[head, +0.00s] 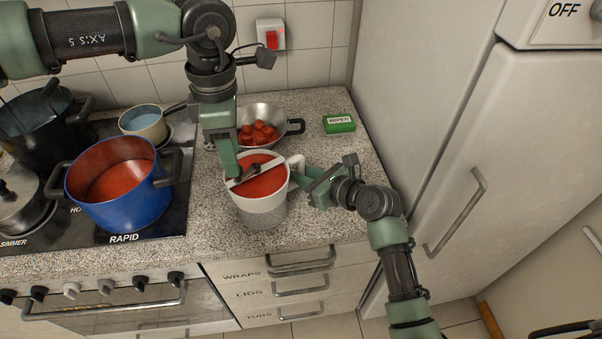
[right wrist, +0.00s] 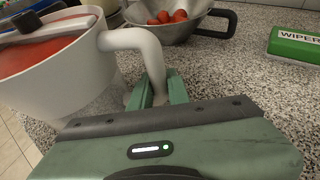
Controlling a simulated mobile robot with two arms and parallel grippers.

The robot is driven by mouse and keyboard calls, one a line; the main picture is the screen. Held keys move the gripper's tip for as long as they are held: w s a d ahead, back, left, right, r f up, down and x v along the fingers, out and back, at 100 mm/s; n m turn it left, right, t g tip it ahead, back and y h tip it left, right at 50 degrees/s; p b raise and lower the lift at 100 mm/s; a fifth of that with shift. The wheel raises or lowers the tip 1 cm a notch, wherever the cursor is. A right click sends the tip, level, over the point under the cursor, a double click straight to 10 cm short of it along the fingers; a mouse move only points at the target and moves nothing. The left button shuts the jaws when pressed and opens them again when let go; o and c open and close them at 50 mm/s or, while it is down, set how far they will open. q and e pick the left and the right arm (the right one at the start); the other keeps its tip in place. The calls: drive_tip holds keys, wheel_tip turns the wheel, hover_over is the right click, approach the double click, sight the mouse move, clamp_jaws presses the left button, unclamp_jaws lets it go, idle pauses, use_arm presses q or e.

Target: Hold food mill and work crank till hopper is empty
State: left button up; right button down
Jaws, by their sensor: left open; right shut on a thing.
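The white food mill (head: 257,204) stands upright on the counter, its hopper filled close to the rim with red pulp (head: 268,183). A pale crank bar (head: 262,169) lies across the hopper, with a dark knob towards its left end. My left gripper (head: 235,180) is open, its fingers pointing down at the knob end; the exact gap to the knob is hidden. My right gripper (head: 300,178) is shut on the mill's white side handle (right wrist: 140,42), on the right side of the mill. The part below the hopper looks greyer, and its details are unclear.
A metal colander (head: 289,127) with tomatoes stands behind the mill. A green WIPER box (head: 340,123) lies to the right. On the hob at left are a blue pot (head: 120,200) of red sauce, a small pan (head: 143,122) and dark pots. The fridge (head: 450,150) bounds the right.

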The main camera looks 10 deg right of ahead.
use_arm(q)
drive_tip(key=shift+f, duration=1.75)
